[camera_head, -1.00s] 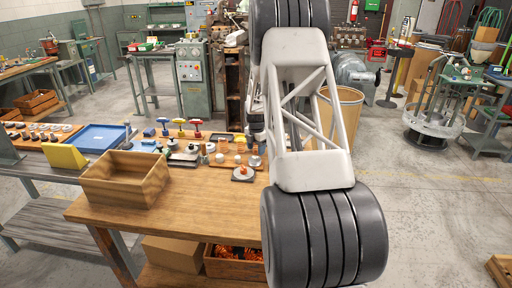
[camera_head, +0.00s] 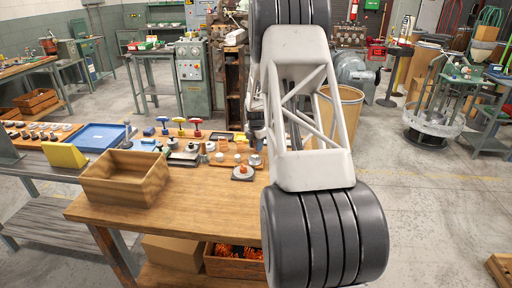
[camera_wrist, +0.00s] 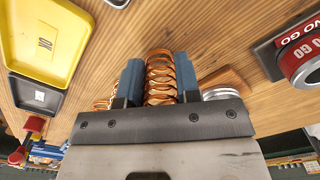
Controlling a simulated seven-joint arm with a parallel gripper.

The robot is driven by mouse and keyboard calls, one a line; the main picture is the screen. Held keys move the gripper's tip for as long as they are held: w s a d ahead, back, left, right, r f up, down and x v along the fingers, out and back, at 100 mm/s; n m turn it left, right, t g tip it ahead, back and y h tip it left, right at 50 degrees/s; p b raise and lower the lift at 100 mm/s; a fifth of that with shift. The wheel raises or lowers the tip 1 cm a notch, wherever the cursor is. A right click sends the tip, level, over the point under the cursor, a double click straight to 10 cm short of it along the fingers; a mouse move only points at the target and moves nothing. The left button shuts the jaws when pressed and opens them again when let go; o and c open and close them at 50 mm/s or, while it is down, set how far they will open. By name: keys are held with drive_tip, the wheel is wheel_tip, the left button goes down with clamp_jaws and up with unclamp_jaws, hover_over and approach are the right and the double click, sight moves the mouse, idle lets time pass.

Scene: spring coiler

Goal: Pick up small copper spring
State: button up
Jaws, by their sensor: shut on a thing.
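In the wrist view the small copper spring (camera_wrist: 160,88) stands between the two blue fingers of my gripper (camera_wrist: 159,74). The fingers are shut on its sides, and its coils show between them. Its lower end is hidden by the dark gripper body. I cannot tell whether it touches the surface below. In the head view my arm covers most of the gripper (camera_head: 256,122), near the bench's back edge, and the spring cannot be made out there.
A yellow tray (camera_wrist: 45,40), a red-labelled ring (camera_wrist: 302,62) and a metal ring (camera_wrist: 221,94) lie near the gripper.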

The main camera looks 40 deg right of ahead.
drive_tip(key=shift+r, duration=0.45)
wheel_tip(320, 180, up, 2)
drive_tip(key=shift+r, duration=0.15)
drive_tip(key=s+a, duration=0.2)
drive_tip(key=s, duration=0.2)
drive_tip(key=s+a, duration=0.3)
drive_tip(key=s, duration=0.2)
drive_tip(key=s+a+r, duration=0.1)
drive_tip(key=s+a, duration=0.2)
drive_tip(key=s, duration=0.1)
drive_tip(key=shift+s+a, duration=0.2)
drive_tip(key=shift+s, duration=0.15)
